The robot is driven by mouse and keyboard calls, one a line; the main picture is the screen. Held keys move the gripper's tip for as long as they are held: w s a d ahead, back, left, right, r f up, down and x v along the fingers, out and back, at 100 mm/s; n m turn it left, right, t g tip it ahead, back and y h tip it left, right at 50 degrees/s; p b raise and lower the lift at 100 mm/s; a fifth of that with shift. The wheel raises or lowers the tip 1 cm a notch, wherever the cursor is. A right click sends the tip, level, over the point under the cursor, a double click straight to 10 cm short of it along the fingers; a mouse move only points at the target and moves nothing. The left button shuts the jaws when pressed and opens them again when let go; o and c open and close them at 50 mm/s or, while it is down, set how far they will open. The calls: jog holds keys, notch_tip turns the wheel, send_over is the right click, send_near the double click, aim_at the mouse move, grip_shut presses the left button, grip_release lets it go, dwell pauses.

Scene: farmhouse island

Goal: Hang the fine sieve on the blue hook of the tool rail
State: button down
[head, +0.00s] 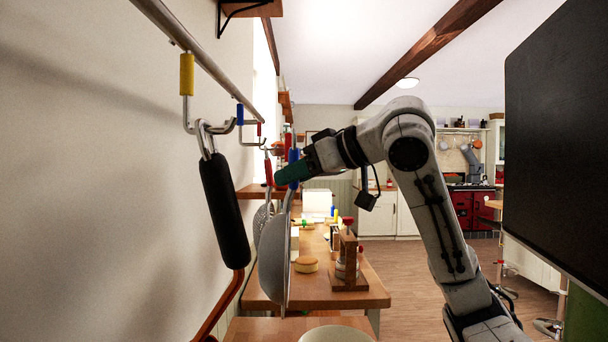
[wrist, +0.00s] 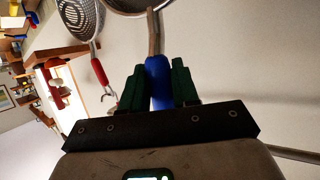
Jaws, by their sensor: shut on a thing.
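The fine sieve (head: 274,255) has a grey bowl and a blue handle, and hangs bowl-down from my gripper (head: 291,172). In the wrist view the green fingers of my gripper (wrist: 158,88) are shut on its blue handle (wrist: 158,70); its bowl (wrist: 138,4) is cut off at the top edge. The tool rail (head: 205,60) runs along the left wall. Its blue hook (head: 240,115) sits between the yellow hook (head: 187,75) and a red hook (head: 259,130). The sieve is to the right of the blue hook and apart from it. The handle's top end is not clear.
A black-handled tool (head: 225,210) hangs from the yellow hook. A red-handled perforated skimmer (wrist: 85,18) hangs close beside the sieve, also in the head view (head: 268,172). Below is a wooden counter (head: 350,300) with a wood-framed timer (head: 347,262) and a round box (head: 306,264).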

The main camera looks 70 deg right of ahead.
jog(key=w+a+f+g+p, duration=0.1)
jog(key=w+a+p, duration=0.1)
jog(key=w, duration=0.4)
jog(key=shift+w+a+f+n+g, duration=0.15)
jog(key=shift+w+n+g, duration=0.15)
dwell(0.8)
dwell(0.5)
jog(key=c, duration=1.2)
grip_release()
jog(key=shift+c, duration=0.2)
jog(key=o, duration=0.6)
jog(key=shift+c, duration=0.2)
